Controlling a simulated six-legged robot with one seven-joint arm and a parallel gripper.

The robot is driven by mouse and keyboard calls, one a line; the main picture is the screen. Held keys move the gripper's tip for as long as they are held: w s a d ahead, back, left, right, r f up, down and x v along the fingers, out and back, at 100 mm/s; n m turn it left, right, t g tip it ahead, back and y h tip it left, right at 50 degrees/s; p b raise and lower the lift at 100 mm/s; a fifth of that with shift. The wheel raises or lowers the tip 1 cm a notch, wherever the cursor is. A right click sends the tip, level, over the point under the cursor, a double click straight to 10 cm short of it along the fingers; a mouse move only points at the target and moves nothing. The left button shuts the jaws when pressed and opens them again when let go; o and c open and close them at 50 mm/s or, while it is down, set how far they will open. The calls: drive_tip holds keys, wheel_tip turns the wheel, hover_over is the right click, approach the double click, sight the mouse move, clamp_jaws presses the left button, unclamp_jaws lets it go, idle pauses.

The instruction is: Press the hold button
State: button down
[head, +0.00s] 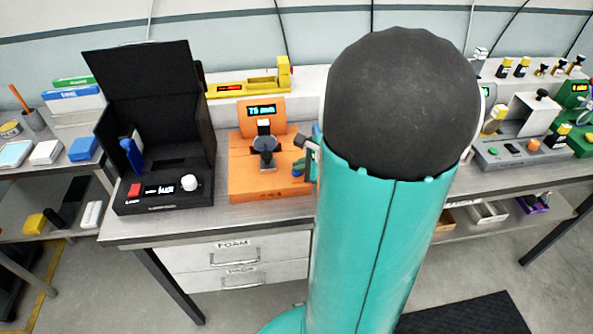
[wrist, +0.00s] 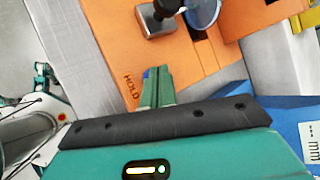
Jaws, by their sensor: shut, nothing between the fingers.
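The orange gauge (head: 246,178) stands on the workbench with a lit display reading about 75 mm. A metal post with a round disc rises from its base. In the wrist view the orange base (wrist: 195,62) bears the word HOLD near its edge, just left of my fingers. My gripper (wrist: 156,70) is shut and empty, with its fingertips over the orange base beside that word. A small blue patch shows at the fingertips; I cannot tell whether it is the hold button. I cannot tell whether the fingers touch the base. My arm hides most of the gripper in the head view.
A black open-lidded box (head: 165,190) with a red button and white knob stands left of the gauge. A yellow instrument (head: 250,88) lies behind it. A blue device (wrist: 285,120) is at the right in the wrist view. A grey device (head: 510,151) stands farther right.

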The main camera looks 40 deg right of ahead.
sight(300, 173)
drive_tip(key=shift+f, duration=0.1)
idle(0.5)
drive_tip(key=shift+r, duration=0.45)
drive_tip(key=shift+r, duration=3)
